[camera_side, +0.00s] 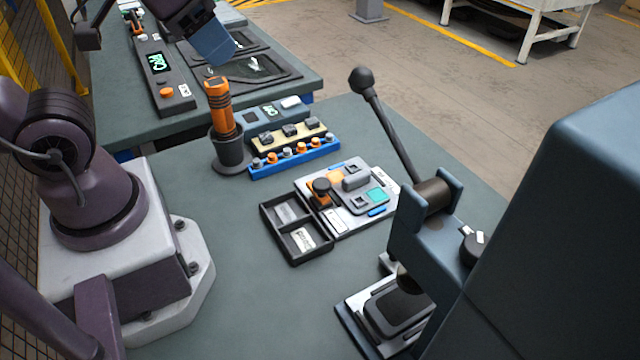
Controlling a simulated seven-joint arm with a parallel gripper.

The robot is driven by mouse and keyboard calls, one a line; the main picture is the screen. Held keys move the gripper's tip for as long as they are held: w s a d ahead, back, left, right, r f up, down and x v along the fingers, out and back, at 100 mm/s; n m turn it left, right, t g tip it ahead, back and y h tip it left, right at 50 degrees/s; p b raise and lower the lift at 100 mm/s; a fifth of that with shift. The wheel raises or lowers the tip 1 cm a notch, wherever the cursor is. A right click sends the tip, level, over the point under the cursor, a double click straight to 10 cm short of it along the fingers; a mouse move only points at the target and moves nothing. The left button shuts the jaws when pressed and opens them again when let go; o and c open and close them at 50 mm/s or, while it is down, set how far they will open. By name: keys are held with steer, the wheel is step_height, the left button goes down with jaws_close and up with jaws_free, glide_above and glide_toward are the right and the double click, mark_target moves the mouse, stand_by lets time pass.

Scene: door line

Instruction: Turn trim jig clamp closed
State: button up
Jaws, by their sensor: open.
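The trim jig (340,222) appears to be the pale plate in the middle of the bench, with a grey block and a teal piece on it. On its left side a dark round knob (321,187) with an orange part below looks like the clamp. Whether the clamp is open or closed is too small to tell. My gripper (214,44) is at the top edge, partly cut off, up and left of the jig and well apart from it. It is open, and I see nothing held; its fingertips are hard to make out.
A black two-part tray (268,219) adjoins the jig's left side. A lever press (420,235) stands to the right, its ball-ended handle (362,80) rising behind the jig. An orange-handled tool (217,105) stands upright in a dark holder. A blue rack (262,170) lies behind.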

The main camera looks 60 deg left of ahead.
steer(key=o, duration=0.3)
steer(key=shift+o, duration=0.4)
step_height(320, 180, down, 5)
steer(key=w+d+g+h, duration=0.1)
steer(key=w+d+g, duration=0.1)
steer(key=w+g, duration=0.1)
steer(key=shift+d+f, duration=0.15)
steer(key=shift+d, duration=0.05)
steer(key=n+g+y, duration=0.1)
steer(key=n+g, duration=0.2)
steer(key=n, duration=1.8)
glide_toward(320, 181)
step_height(320, 181, down, 9)
steer(key=shift+s+r, duration=0.1)
steer(key=shift+s, duration=0.05)
steer(key=c, duration=0.9)
